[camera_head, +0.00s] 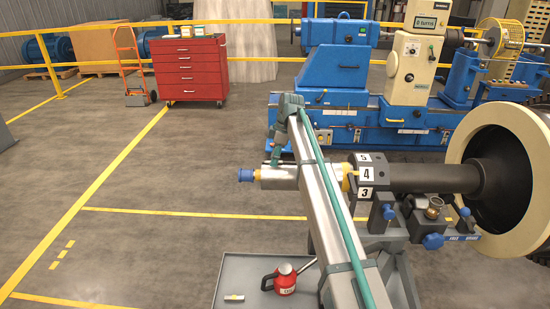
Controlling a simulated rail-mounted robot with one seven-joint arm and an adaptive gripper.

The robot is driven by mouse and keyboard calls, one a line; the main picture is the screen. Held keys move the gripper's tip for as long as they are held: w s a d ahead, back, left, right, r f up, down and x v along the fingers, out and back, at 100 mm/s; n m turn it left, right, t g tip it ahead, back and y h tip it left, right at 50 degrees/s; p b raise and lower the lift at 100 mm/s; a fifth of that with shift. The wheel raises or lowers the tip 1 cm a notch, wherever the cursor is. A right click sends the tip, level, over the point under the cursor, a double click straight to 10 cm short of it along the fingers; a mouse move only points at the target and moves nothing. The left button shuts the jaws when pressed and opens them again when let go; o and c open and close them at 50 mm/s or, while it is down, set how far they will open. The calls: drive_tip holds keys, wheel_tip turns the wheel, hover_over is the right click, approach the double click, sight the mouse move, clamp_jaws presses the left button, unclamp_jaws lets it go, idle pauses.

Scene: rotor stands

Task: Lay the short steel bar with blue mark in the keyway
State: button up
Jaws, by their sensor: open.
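The bare steel end of the shaft (285,177) lies level at the middle, with a blue cap (245,175) at its left tip. My gripper (272,161) points down over this steel end, close to its upper side. The jaws look open, but they are small and partly hidden by my arm. The keyway cannot be made out. A small pale bar-like piece (233,297) lies on the grey tray (232,270). No blue mark can be made out on it, so I cannot tell whether it is the short steel bar.
A red oil can (285,279) stands on the tray beside my arm. A number block (366,172) and a stand (397,240) are at the dark shaft (435,179), left of the large rotor wheel (507,160). A blue machine (345,75) and red tool cabinet (190,70) stand behind.

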drive_tip(key=o, duration=0.6)
drive_tip(key=shift+c, duration=0.2)
drive_tip(key=shift+r, duration=0.1)
drive_tip(key=shift+a+r+p+v, duration=0.1)
drive_tip(key=shift+a+p+v, duration=0.25)
drive_tip(key=shift+v, duration=0.75)
drive_tip(key=shift+a+r+p+v, duration=0.1)
drive_tip(key=shift+a+p+v, duration=0.1)
drive_tip(key=shift+p+v, duration=0.7)
drive_tip(key=shift+a+p+v, duration=0.15)
drive_tip(key=shift+a+v, duration=0.1)
drive_tip(key=shift+v, duration=1.1)
